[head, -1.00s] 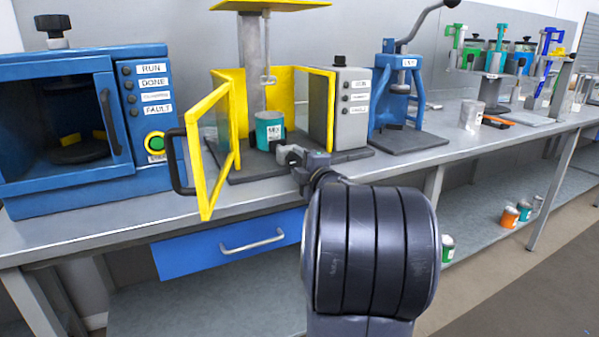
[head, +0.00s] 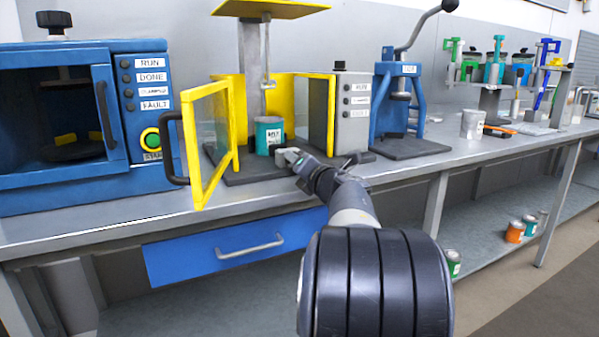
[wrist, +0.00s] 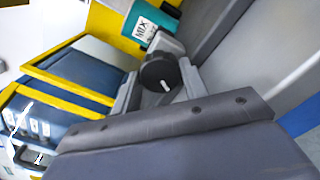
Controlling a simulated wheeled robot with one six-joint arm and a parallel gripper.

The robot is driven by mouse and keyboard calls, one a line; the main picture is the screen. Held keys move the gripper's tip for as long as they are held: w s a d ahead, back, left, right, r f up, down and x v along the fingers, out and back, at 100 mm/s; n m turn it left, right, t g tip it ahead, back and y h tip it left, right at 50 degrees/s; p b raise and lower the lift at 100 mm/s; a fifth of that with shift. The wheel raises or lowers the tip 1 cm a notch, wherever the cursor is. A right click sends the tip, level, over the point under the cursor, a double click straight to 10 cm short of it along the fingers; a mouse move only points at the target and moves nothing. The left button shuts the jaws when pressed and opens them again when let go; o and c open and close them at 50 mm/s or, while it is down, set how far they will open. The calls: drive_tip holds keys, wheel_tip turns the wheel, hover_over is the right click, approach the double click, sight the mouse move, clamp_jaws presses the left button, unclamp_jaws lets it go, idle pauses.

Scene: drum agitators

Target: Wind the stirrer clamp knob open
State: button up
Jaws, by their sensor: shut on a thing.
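The stirrer (head: 252,60) has a grey column, a yellow top and an open yellow-framed door (head: 210,140). A teal can (head: 269,133) stands on its dark base, and its MIX label shows in the wrist view (wrist: 143,28). The dark round clamp knob (wrist: 160,71) with a white mark sits between my fingers in the wrist view. My gripper (head: 292,158) is shut on the knob at the front of the base, just in front of the can. In the head view the gripper hides most of the knob.
A blue cabinet (head: 140,60) with a START button stands left. A grey control box (head: 352,110) and a blue lever press (head: 385,105) stand right. The open door's black handle (head: 172,150) juts out left of my arm. The bench edge passes below my forearm.

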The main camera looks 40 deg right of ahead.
drive_tip(key=shift+n+b, duration=0.5)
drive_tip(key=shift+n, duration=0.6)
drive_tip(key=o, duration=1)
drive_tip(key=shift+s, duration=0.1)
drive_tip(key=p+v, duration=0.1)
drive_tip(key=v, duration=0.9)
drive_tip(key=shift+s, duration=0.35)
drive_tip(key=shift+p, duration=0.3)
